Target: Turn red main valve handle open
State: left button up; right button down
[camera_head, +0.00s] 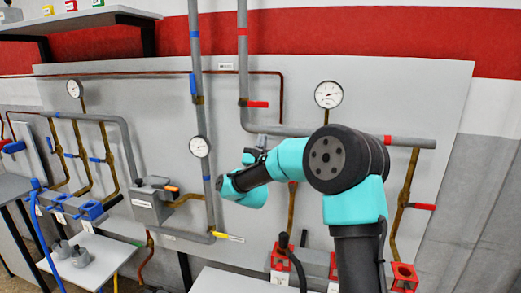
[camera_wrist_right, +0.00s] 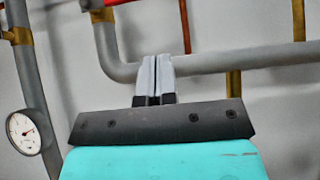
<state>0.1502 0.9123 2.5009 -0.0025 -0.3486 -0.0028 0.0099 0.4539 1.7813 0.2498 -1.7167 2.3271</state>
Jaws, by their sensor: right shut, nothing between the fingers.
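A red valve handle (camera_head: 258,104) sticks out to the right from a brass fitting on the grey vertical pipe (camera_head: 243,70) in the head view. In the right wrist view, part of a red handle (camera_wrist_right: 118,2) shows at the top edge beside its brass fitting. My right gripper (camera_head: 261,140) is below that handle, close to the pipe's bend, and apart from the handle. In the wrist view, its two grey fingers (camera_wrist_right: 154,60) are together with nothing between them, in front of the horizontal pipe. My left gripper is not in view.
Round gauges (camera_head: 328,94) sit on the grey panel. Another red handle (camera_head: 423,206) is at the right, and a yellow one (camera_head: 229,238) is low in the middle. Red blocks (camera_head: 404,277) stand below. Blue-handled valves and pipes crowd the left side.

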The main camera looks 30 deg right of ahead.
aim_at(253, 104)
jog(key=x, duration=0.4)
jog(key=shift+w+d+r, duration=0.15)
jog(key=shift+d+r, duration=0.05)
jog(key=shift+r, duration=0.1)
notch_tip(253, 104, up, 4)
jog(key=shift+w+r, duration=0.1)
